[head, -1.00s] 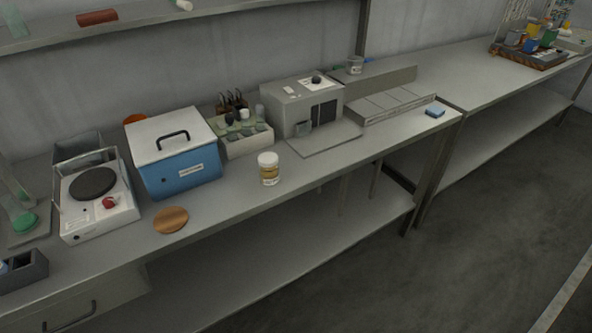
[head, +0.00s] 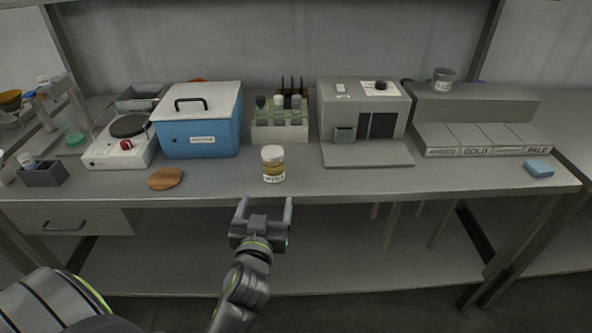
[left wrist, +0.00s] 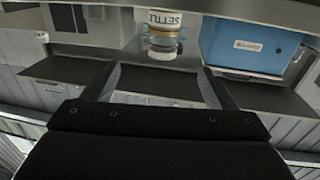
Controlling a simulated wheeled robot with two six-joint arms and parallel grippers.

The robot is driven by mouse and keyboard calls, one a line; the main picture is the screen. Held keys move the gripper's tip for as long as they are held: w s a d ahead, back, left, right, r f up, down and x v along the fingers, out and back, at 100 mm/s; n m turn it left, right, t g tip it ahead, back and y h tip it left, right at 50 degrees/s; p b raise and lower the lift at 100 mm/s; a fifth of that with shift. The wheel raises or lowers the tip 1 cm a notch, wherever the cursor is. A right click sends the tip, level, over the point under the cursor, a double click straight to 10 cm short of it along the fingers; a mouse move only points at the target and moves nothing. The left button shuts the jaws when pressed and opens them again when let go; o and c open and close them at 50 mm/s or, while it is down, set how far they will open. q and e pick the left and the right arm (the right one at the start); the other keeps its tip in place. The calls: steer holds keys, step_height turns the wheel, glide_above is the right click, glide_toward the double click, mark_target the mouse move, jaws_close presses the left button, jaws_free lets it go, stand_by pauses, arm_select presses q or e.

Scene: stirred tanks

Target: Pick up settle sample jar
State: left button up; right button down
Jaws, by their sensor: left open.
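The settle sample jar (head: 273,164) stands upright near the front edge of the bench. It is clear with a white lid and yellowish contents. In the left wrist view the jar (left wrist: 162,38) appears upside down, with "SETTL" readable on its white part. My left gripper (head: 265,205) is open and empty, in front of the bench edge and just below the jar in the head view. In the left wrist view its two fingers (left wrist: 163,82) point toward the jar, which lies beyond their tips and apart from them. My right gripper is not in view.
Behind the jar are a blue box with a white lid (head: 199,138), a vial rack (head: 280,133) and a grey instrument (head: 363,120). A round brown coaster (head: 165,179) and a hotplate (head: 121,153) are at left. A blue sponge (head: 538,168) lies far right. The bench around the jar is clear.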

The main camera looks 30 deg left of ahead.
arm_select(q)
steer(key=p, duration=0.1)
glide_toward(272, 168)
steer(key=x, duration=0.8)
steer(key=shift+d+f+p, duration=0.1)
steer(key=shift+p, duration=0.25)
steer(key=shift+x, duration=0.75)
steer(key=shift+w+a+p, duration=0.2)
steer(key=shift+w+p, duration=0.1)
steer(key=p+x, duration=0.1)
steer(key=x, duration=0.2)
steer(key=shift+a, duration=0.15)
steer(key=shift+w+a, duration=0.25)
steer(key=shift+w, duration=0.3)
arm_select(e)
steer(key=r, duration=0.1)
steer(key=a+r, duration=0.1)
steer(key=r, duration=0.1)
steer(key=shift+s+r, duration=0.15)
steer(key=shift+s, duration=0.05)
arm_select(q)
steer(key=c, duration=1.2)
